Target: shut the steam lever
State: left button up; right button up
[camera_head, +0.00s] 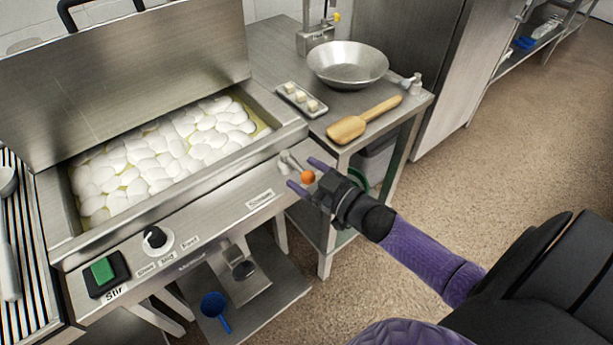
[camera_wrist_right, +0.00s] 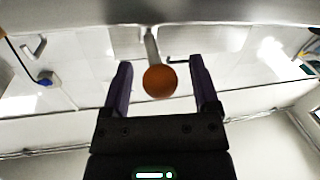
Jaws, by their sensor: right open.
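The steam lever (camera_head: 290,160) is a short metal arm with an orange ball knob (camera_head: 308,177) at the right end of the cooker's front panel, near a label that appears to read "Steam". My right gripper (camera_head: 304,174) is open, with its two purple fingers on either side of the knob. In the right wrist view the orange knob (camera_wrist_right: 160,81) sits between the open fingers (camera_wrist_right: 160,85), with visible gaps on both sides. The metal arm of the lever (camera_wrist_right: 152,45) runs away behind it. My left gripper is not in view.
The cooker's basin (camera_head: 60,250) holds many white oval pieces under a raised lid (camera_head: 120,75). A black dial (camera_head: 155,238) and a green button (camera_head: 103,271) are on the panel.

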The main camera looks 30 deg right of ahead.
grip_shut()
dwell(0.3)
dwell(1.1)
